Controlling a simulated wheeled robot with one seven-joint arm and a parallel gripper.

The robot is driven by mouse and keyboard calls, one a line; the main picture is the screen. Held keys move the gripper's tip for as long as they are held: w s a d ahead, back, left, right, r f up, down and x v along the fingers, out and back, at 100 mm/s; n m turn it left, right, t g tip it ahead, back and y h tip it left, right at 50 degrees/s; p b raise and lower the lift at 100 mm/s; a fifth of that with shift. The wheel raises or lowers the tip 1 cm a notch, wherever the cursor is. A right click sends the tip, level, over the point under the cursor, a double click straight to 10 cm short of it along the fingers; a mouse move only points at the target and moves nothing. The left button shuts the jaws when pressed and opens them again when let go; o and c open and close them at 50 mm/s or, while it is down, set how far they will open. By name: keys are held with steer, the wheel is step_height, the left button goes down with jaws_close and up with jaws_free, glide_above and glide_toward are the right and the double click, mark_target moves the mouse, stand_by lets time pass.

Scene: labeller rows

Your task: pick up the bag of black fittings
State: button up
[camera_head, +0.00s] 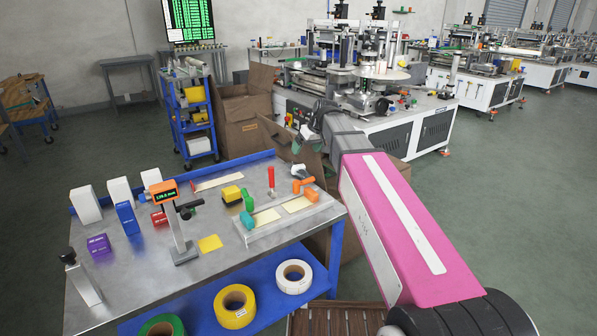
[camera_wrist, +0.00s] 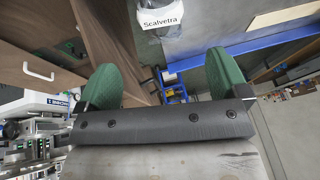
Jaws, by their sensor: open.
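My gripper (camera_head: 299,146) hangs past that corner, in front of the cardboard boxes. In the wrist view its two green fingers (camera_wrist: 163,80) stand wide apart with nothing between them.
Open cardboard boxes (camera_head: 243,127) and a labelling machine (camera_head: 425,128) stand behind. Open floor lies right.

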mark_target(297, 165)
steer(key=x, duration=1)
steer(key=shift+a+f, duration=0.15)
steer(key=c, duration=1.1)
